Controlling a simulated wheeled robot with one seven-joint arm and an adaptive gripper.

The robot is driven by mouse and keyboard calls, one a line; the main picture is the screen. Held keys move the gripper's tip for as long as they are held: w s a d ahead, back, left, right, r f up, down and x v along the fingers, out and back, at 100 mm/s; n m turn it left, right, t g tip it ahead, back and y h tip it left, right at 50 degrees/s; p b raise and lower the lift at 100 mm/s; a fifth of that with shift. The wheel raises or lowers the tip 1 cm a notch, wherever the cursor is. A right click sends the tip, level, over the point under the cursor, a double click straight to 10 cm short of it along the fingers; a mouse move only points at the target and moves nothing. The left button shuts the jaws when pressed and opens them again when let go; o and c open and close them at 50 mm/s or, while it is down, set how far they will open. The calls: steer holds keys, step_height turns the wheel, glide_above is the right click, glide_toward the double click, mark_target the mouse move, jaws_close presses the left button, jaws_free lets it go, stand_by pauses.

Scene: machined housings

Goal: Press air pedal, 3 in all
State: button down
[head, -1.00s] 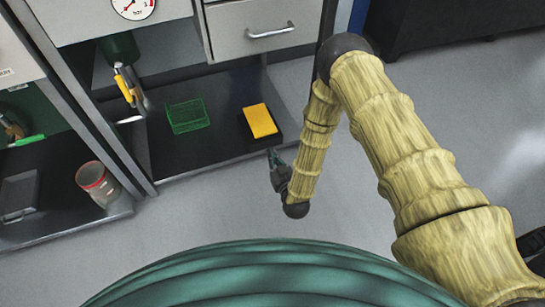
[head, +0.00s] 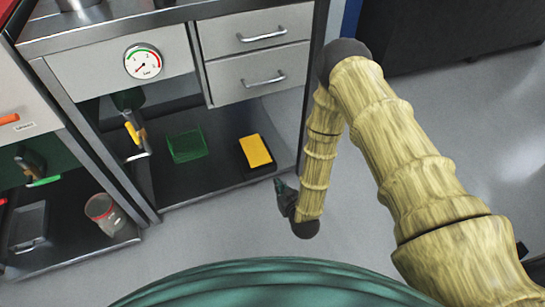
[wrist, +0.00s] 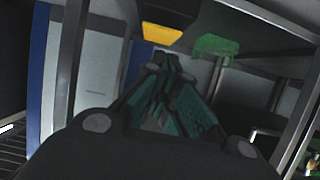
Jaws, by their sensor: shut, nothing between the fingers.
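The air pedal (head: 255,151) is a yellow plate on a black base. It sits on the dark lower shelf near its right front corner in the head view. It also shows as a yellow patch in the wrist view (wrist: 161,33), ahead of the fingers. My gripper (head: 281,188) is just in front of the shelf edge, below and right of the pedal and apart from it. In the wrist view my gripper (wrist: 163,65) is shut with nothing in it. A round pressure gauge (head: 143,61) with red and green marks is on the panel above.
A green wire basket (head: 187,146) stands left of the pedal. A yellow-handled tool (head: 133,131) hangs farther left. Grey drawers (head: 248,77) are above. A clear jar (head: 104,212) stands on the left shelf (head: 75,253). The grey floor in front is clear.

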steer(key=s+d+r+m+g+h+p, duration=0.1)
steer(key=s+d+r+g+p, duration=0.3)
steer(key=s+r+p, duration=0.7)
steer(key=s+d+r+m+g+h+p, duration=0.1)
steer(key=s+d+r+g+p, duration=0.3)
steer(key=s+r+p, duration=0.7)
steer(key=s+d+r+m+g+h+p, duration=0.1)
steer(key=s+d+r+g+p, duration=0.3)
steer(key=r+p, duration=1.6)
steer(key=s+d+r+h, duration=0.1)
steer(key=s+d+r, duration=0.2)
steer(key=s, duration=0.5)
steer(key=shift+d+m+g, duration=0.3)
steer(key=shift+d+g, duration=0.1)
steer(key=shift+d, duration=0.2)
